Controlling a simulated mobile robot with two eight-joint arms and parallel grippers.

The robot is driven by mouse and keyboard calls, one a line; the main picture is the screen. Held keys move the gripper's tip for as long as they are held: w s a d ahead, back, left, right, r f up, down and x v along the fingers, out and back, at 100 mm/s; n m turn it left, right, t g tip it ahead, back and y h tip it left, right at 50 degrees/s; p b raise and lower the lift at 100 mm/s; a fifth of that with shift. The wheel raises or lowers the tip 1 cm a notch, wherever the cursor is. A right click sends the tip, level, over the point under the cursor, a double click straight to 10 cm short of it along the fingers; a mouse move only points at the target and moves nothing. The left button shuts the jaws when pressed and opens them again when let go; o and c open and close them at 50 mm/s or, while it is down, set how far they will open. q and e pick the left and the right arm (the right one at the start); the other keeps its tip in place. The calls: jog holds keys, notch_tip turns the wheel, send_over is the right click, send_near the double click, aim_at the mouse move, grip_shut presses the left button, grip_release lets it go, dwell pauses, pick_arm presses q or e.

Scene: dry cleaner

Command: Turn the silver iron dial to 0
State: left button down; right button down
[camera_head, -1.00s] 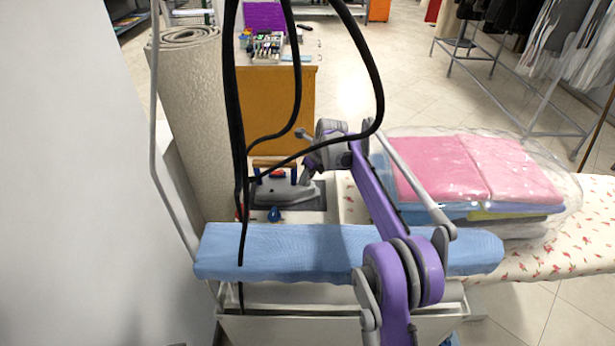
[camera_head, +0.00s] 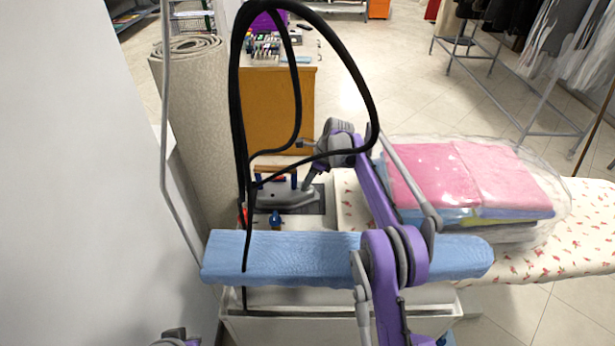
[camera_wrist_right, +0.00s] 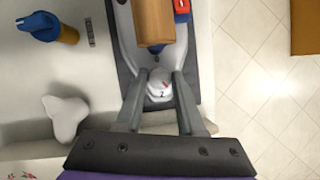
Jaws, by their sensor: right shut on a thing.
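The iron (camera_head: 287,196) has a grey body and lies on a dark rest behind the blue padded board in the head view. In the wrist view its dial (camera_wrist_right: 159,84) is a pale round knob with a "2" and a red mark visible. My right gripper (camera_wrist_right: 160,88) has one finger on each side of the dial and is shut on it. In the head view the right gripper (camera_head: 308,181) reaches the iron's right end, where the dial itself is too small to make out. My left gripper is not in view; only a small arm part shows at the bottom left edge.
The blue padded board (camera_head: 300,257) crosses in front of the iron. Black cables (camera_head: 240,130) loop above it. A bagged stack of pink and blue cloth (camera_head: 470,185) sits to the right. A blue-handled fitting (camera_wrist_right: 47,27) and white knob (camera_wrist_right: 64,119) are near the iron.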

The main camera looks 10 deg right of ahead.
jog(key=n+p, duration=0.1)
jog(key=n+g, duration=0.1)
jog(key=n, duration=0.1)
jog(key=n+p, duration=0.1)
jog(key=shift+w+r+g+p, duration=0.25)
jog(key=shift+w+g+p, duration=0.05)
jog(key=shift+p, duration=0.05)
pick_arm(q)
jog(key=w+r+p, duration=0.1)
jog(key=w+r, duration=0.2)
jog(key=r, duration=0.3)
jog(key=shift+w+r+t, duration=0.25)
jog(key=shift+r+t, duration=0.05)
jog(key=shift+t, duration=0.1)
pick_arm(e)
jog(key=shift+f+n+g, duration=0.2)
jog(key=shift+n+g, duration=0.4)
jog(key=shift+n, duration=1.1)
jog(key=shift+s, duration=0.1)
jog(key=c, duration=0.5)
grip_release()
